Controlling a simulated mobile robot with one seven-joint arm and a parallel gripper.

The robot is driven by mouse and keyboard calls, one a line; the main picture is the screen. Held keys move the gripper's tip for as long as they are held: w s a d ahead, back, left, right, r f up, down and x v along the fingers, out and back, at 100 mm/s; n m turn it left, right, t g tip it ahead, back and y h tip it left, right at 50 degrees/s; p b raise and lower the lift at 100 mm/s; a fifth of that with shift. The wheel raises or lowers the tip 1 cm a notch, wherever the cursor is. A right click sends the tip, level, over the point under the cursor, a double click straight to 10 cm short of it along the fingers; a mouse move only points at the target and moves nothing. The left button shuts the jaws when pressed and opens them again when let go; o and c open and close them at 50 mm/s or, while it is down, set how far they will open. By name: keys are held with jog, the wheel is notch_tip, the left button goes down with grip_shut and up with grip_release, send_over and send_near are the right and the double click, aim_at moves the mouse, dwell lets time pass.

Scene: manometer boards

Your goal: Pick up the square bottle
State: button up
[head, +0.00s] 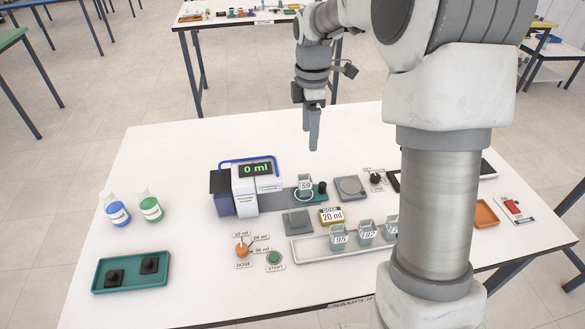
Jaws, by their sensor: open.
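A small grey square bottle (305,182) with the number 59 stands on the teal base of the dosing machine (257,188), over a pale ring. More square bottles with number labels stand in a long pale tray (310,256) in front: one at its middle (338,237), one further right (365,231), and one partly hidden behind my arm (391,228). I cannot tell which one the task means. My gripper (312,138) hangs above the back of the table, fingers down, apart from all bottles. It is open and empty.
A dose dial (242,250), green start button (275,257), grey plate (298,222) and scale (350,188) surround the machine. Blue (117,211) and green (151,207) bottles and a teal tray (118,284) stand left. My arm hides part of the right side. The back is clear.

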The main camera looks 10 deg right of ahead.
aim_at(305, 178)
notch_tip(305, 178, down, 12)
jog(key=shift+r+b, duration=0.15)
jog(key=shift+b, duration=0.3)
jog(key=shift+w+a+f, duration=0.15)
jog(key=shift+f, duration=1.35)
jog(key=shift+w+a+f, duration=0.1)
jog(key=shift+f, duration=1.35)
jog(key=shift+c, duration=0.3)
grip_shut()
